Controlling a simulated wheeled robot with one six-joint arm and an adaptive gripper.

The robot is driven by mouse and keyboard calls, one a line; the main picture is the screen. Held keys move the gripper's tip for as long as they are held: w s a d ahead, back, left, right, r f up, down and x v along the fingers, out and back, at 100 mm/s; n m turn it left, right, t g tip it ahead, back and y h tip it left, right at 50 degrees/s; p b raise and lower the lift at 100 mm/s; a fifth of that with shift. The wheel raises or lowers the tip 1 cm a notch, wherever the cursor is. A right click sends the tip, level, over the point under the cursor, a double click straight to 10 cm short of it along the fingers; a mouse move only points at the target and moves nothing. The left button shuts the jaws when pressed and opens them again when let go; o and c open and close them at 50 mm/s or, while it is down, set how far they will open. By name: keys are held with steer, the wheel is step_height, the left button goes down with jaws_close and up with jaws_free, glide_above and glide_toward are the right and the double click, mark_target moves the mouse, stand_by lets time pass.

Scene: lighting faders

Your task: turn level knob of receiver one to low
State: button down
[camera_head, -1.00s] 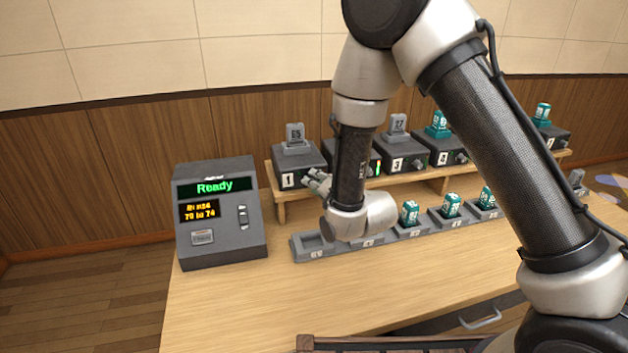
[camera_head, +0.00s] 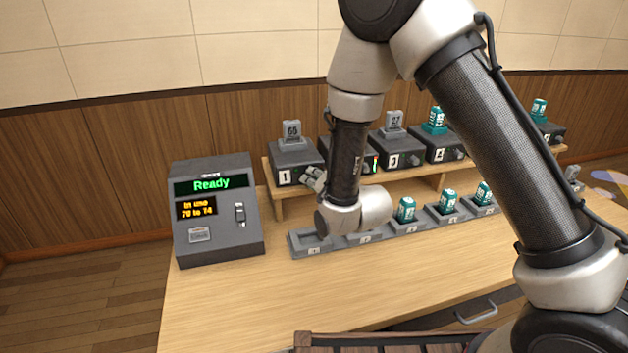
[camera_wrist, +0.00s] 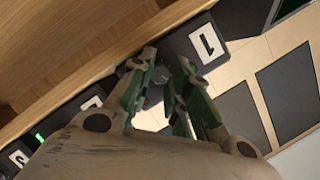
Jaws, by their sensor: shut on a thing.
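Receiver one (camera_head: 297,160) is a dark box with a white "1" label and a grey block on top, at the left end of the wooden shelf. It also shows in the wrist view (camera_wrist: 229,41). My gripper (camera_head: 313,179) is at the lower right of its front, partly hidden by my wrist. In the wrist view my gripper (camera_wrist: 166,95) has its fingers around the small dark level knob (camera_wrist: 158,88), just beside the "1" label. The fingers are shut on the knob. The knob's pointer cannot be made out.
A grey console (camera_head: 216,210) reading "Ready" stands on the table to the left. Other receivers, such as number 3 (camera_head: 397,149), stand along the shelf. A row of grey charging slots (camera_head: 306,243) with teal packs lies in front of it. The front of the table (camera_head: 240,310) is clear.

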steer(key=n+t+h, duration=0.1)
steer(key=n+h, duration=0.1)
steer(key=n, duration=0.3)
steer(key=n+t+h, duration=0.1)
steer(key=n+h, duration=0.2)
steer(key=n, duration=0.2)
steer(key=a+n+t+h, duration=0.1)
steer(key=n+h, duration=0.1)
steer(key=n, duration=0.4)
steer(key=shift+s+f+h, duration=0.2)
steer(key=shift+f+h, duration=0.1)
stand_by(0.3)
stand_by(0.5)
steer(key=c, duration=1.6)
jaws_free()
